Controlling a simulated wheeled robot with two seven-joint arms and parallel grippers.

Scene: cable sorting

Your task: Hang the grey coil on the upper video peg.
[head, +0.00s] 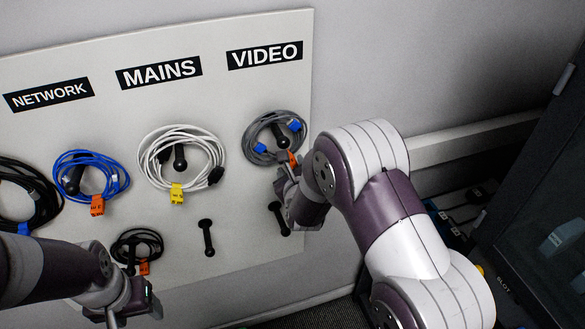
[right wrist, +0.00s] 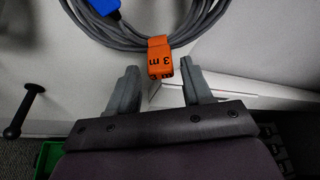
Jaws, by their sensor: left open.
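The grey coil (head: 250,146) with blue connectors is on the board under the VIDEO label, looped around the upper video peg (head: 295,126). Its orange tag, marked "3 m" (right wrist: 159,52), hangs at the coil's lower edge. My right gripper (head: 288,168) is just below the coil. In the right wrist view its two fingers (right wrist: 160,72) are apart, with the tag between their tips and a gap on each side. My left gripper (head: 132,306) is open and empty at the lower left, below the small black coil.
A white coil (head: 205,141) hangs under MAINS, a blue coil (head: 112,163) under NETWORK, a black coil (head: 42,190) at far left, a small black coil (head: 150,238) below. The lower mains peg (head: 206,237) and lower video peg (head: 278,216) are bare. A dark cabinet (head: 545,190) stands right.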

